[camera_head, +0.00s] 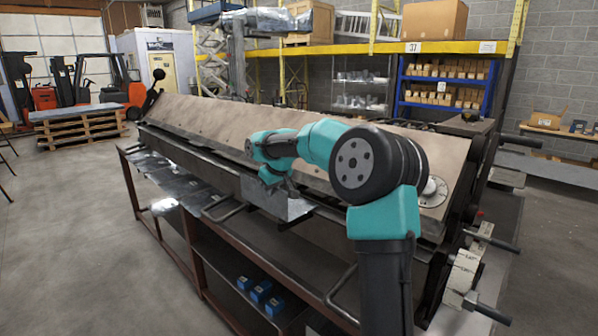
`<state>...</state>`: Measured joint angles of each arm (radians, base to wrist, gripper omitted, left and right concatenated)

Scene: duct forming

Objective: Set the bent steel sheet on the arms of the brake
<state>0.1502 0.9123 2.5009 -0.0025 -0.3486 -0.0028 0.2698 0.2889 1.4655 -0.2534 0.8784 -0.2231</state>
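The bent steel sheet (262,194) is a shiny grey piece at the front edge of the long tan-topped brake (205,116). Two dark arms of the brake stick out at the front, the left arm (224,212) and the middle arm (293,221), close to the sheet's lower edge. Whether the sheet rests on them cannot be told. My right gripper (283,187) is at the sheet's upper part, pointing down. Its fingers are small and overlap the sheet, so their grip is unclear. My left gripper is not in view.
Flat shiny sheets (168,181) lie along the brake's front left. A brown-framed shelf below holds several blue boxes (260,291). A third arm (340,286) juts out lower right. The floor at left is clear, with pallets (80,130) farther back.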

